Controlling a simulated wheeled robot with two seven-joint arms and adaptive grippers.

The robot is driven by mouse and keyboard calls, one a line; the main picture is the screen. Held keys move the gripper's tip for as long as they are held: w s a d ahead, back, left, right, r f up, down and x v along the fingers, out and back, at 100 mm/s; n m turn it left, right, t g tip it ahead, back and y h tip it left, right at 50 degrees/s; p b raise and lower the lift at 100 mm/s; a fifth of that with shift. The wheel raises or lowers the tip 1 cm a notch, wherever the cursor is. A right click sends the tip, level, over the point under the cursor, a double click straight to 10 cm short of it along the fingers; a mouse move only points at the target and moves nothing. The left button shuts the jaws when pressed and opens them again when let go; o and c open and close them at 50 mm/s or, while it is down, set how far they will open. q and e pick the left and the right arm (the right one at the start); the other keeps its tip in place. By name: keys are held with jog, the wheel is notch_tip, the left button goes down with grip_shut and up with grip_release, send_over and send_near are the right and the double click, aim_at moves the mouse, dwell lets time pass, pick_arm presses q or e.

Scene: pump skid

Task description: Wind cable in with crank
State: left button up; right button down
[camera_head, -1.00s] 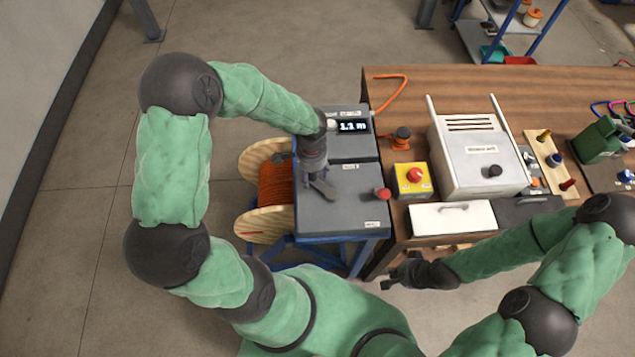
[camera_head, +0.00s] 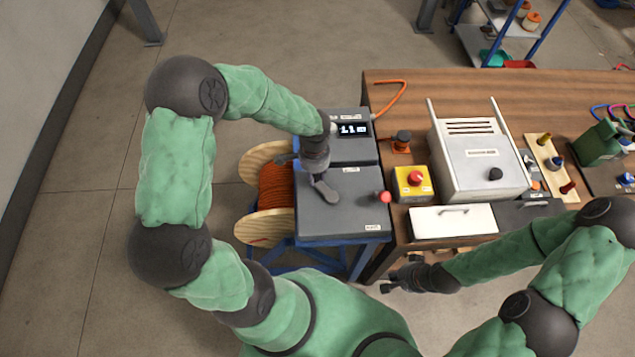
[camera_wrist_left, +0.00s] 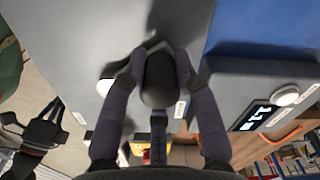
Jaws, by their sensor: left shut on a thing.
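The cable drum (camera_head: 275,186) has pale wooden flanges and orange cable wound on it, at the left side of a grey housing (camera_head: 345,215). The dark grey crank arm (camera_head: 326,188) lies over the top of the housing. My left gripper (camera_head: 317,168) reaches down from above at the crank. In the left wrist view the left gripper (camera_wrist_left: 157,75) has its two fingers on either side of a dark rounded crank knob (camera_wrist_left: 158,85), shut on it. My right gripper (camera_head: 393,284) is low in front of the bench, away from the crank; its fingers are too small to judge.
A display (camera_head: 354,129) on the housing reads about 1.1. A red knob (camera_head: 384,196) is on the housing's right side. The bench (camera_head: 400,90) holds a yellow box with red button (camera_head: 413,182) and a white-grey cabinet (camera_head: 478,165). Floor at left is clear.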

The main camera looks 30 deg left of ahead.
pick_arm(q)
jog(key=shift+w+d, duration=0.5)
jog(key=shift+w, duration=0.3)
jog(key=shift+w+d, duration=0.1)
jog(key=shift+w, duration=0.05)
jog(key=shift+w+d, duration=0.55)
jog(key=shift+w+d+f, duration=0.1)
jog(key=shift+w+d, duration=0.15)
jog(key=shift+d, duration=0.05)
